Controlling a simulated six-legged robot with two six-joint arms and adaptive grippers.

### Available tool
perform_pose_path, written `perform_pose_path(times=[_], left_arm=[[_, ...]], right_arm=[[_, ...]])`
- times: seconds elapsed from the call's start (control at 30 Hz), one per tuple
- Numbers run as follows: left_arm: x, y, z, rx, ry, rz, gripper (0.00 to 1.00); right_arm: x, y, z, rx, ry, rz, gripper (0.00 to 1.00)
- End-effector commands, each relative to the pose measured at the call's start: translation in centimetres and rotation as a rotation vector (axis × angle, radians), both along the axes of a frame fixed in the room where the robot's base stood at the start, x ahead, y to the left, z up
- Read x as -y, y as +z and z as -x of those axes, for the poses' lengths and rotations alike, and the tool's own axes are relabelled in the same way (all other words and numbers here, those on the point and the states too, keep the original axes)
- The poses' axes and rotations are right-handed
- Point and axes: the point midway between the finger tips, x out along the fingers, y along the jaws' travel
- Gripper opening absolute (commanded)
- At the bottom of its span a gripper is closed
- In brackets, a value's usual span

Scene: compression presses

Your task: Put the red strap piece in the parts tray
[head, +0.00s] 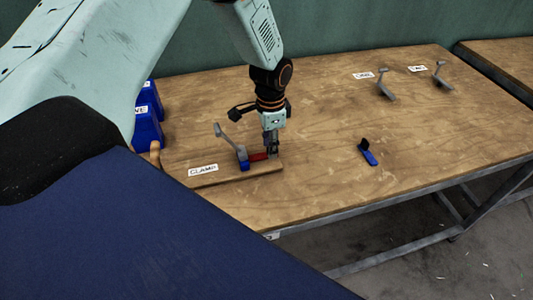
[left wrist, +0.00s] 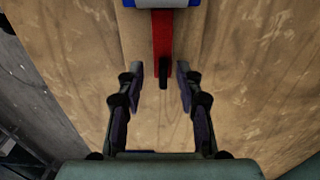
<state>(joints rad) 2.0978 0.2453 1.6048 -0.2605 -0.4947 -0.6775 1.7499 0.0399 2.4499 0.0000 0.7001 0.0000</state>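The red strap piece (head: 258,157) lies on a wooden board (head: 225,177) beside a blue clamp base (head: 243,164) with a raised grey lever (head: 229,136). In the left wrist view the red strap (left wrist: 162,36) runs down from a blue and white part (left wrist: 160,3) and ends in a dark tip. My left gripper (head: 271,152) points down over the strap's right end. In the wrist view its open fingers (left wrist: 160,76) stand on either side of the dark tip, with gaps on both sides. I cannot identify a parts tray. My right gripper is not in view.
Blue bins (head: 148,127) stand at the table's left edge, partly hidden by my arm. A blue and black piece (head: 368,153) lies alone at right. Two grey levers (head: 386,86) (head: 441,75) with labels are at the back right. The table's middle is clear.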

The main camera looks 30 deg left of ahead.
Motion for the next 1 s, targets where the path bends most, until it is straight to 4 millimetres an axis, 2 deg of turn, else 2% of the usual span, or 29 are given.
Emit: perform_pose_path(times=[0.1,0.33,0.77,1.0], left_arm=[[-0.07,-0.8,-0.08,0.001,0.0,-0.001,0.36],[-0.09,-0.86,-0.1,0.001,0.0,0.0,0.36],[-0.08,-0.83,-0.09,0.001,0.0,0.0,0.0],[-0.08,-0.88,-0.11,0.001,0.0,0.0,0.0]], right_arm=[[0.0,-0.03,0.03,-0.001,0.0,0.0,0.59],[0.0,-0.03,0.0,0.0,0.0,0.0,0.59],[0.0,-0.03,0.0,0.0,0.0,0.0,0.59],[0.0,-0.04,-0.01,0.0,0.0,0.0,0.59]])
